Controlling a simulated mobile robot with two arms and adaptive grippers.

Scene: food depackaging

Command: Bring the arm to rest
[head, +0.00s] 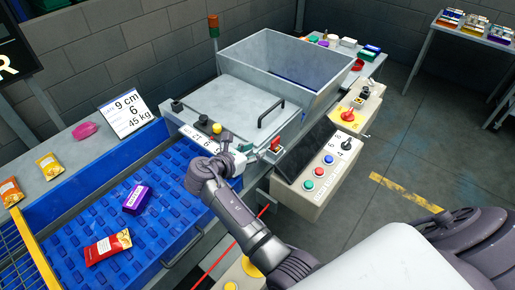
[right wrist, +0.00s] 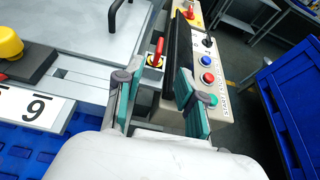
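My right arm (head: 243,220) reaches in from the lower right over the edge of the blue tray to the front of the grey machine (head: 240,95). Its gripper (head: 258,155) is close to a small red lever (head: 276,145) on the machine's front. In the right wrist view the gripper (right wrist: 155,88) has its two teal-padded fingers spread apart with nothing held. The red lever (right wrist: 158,50) stands beyond the fingertips, between them in the picture. Contact with the lever cannot be made out. My left gripper is not in view.
A control box (head: 318,180) with coloured buttons and a dark screen stands right of the gripper. The blue tray (head: 75,215) holds a purple box (head: 137,198) and a red packet (head: 107,247). A yellow knob (right wrist: 10,42) sits left. Open floor (head: 420,140) lies right.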

